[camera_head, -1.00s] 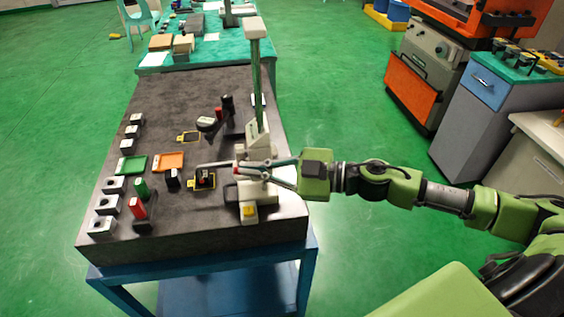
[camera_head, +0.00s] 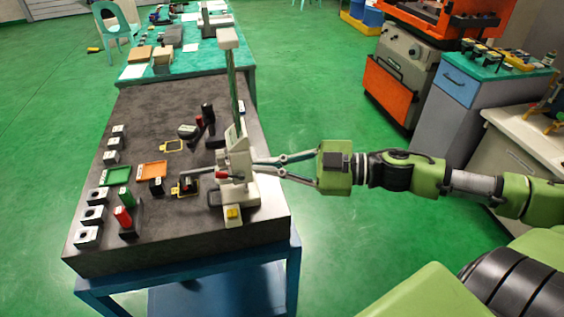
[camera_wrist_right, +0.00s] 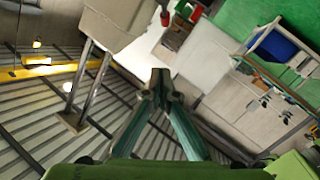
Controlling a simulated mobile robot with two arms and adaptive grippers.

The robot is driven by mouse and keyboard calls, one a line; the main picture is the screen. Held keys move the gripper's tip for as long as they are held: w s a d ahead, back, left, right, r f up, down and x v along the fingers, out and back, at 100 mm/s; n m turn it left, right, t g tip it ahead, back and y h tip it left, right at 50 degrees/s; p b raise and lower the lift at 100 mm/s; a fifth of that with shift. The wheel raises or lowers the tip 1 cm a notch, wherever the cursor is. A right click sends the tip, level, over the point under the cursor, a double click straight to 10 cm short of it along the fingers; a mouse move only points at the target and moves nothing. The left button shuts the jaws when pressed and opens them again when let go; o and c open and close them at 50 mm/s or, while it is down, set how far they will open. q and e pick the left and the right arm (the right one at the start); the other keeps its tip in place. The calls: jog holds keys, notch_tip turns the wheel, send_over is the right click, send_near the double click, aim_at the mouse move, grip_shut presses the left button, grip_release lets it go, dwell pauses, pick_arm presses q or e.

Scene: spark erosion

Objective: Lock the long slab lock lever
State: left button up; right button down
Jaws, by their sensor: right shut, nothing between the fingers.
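The dark long slab (camera_head: 160,235) lies on a blue stand. On its right edge stands a cream measuring stand (camera_head: 236,165) with a tall column. A small red-tipped lever (camera_head: 222,175) shows on its front left side; I cannot tell surely whether this is the lock lever or how it is set. My right gripper (camera_head: 252,167) comes in from the right, its fingertips beside the stand's right side; contact is unclear. It is shut and empty, and its closed fingertips also show in the right wrist view (camera_wrist_right: 160,84). My left gripper is out of view.
Green (camera_head: 118,175) and orange (camera_head: 152,170) trays, metal blocks and small handled tools cover the slab's left and middle. A teal table (camera_head: 205,62) stands behind. A cabinet with a blue drawer (camera_head: 458,88) is at right. Green floor lies clear between.

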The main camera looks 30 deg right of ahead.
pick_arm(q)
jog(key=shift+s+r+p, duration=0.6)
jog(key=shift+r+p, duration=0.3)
pick_arm(e)
jog(key=v, duration=0.3)
jog(key=shift+d+r, duration=0.1)
jog(key=shift+r, duration=0.25)
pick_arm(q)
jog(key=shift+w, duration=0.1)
